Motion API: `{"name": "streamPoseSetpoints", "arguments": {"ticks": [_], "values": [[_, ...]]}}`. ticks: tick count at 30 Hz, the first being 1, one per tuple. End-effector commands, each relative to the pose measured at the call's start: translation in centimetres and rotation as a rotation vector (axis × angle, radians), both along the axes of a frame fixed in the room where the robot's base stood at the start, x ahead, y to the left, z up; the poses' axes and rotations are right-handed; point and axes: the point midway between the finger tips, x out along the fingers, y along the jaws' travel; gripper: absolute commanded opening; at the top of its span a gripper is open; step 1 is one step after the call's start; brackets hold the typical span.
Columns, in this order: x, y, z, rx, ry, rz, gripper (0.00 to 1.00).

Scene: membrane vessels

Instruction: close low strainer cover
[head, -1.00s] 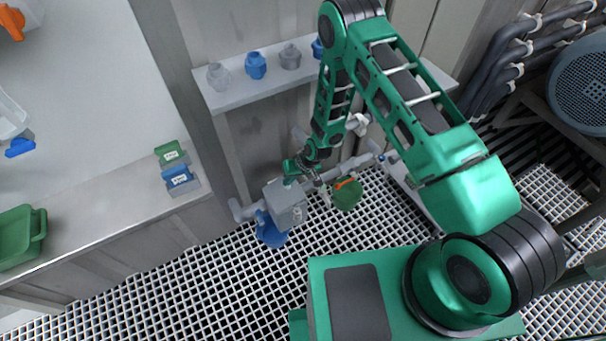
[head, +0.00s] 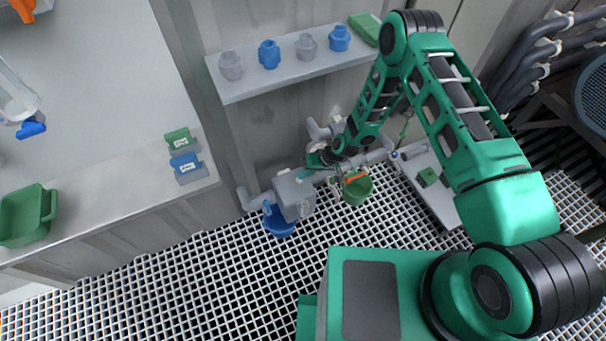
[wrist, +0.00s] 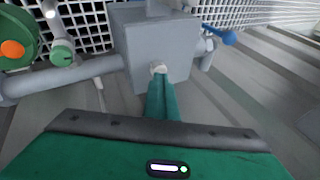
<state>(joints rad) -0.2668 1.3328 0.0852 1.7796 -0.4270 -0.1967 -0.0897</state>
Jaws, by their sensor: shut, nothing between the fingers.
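A grey box-shaped fitting (head: 293,194) sits low on a grey pipe near the floor grating; I take it to be the low strainer. Its box face also shows in the wrist view (wrist: 155,45), straight in front of my fingers. I cannot tell from these frames how far its cover stands open. My gripper (wrist: 159,72) has its green fingers together and empty, with the pale tips at the lower edge of the box; contact is unclear. In the head view my gripper (head: 308,174) is small, just right of the box and partly hidden by my arm.
A shelf (head: 240,92) with several fittings is above. A bench (head: 110,195) is at left. The grating in front is clear.

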Motion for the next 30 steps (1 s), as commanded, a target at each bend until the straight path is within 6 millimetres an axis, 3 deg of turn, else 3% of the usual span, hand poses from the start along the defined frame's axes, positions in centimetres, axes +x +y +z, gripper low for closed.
{"name": "streamPoseSetpoints", "arguments": {"ticks": [6, 11, 17, 30], "values": [[0.0, -0.2, -0.3, -0.008, -0.002, -0.001, 0.00], [0.0, -0.2, 0.7, -0.007, -0.002, 0.001, 0.00], [-0.2, 0.1, 4.3, -0.002, -0.003, 0.004, 0.00], [-0.4, -4.9, 10.8, 0.000, -0.001, 0.002, 0.00]]}}
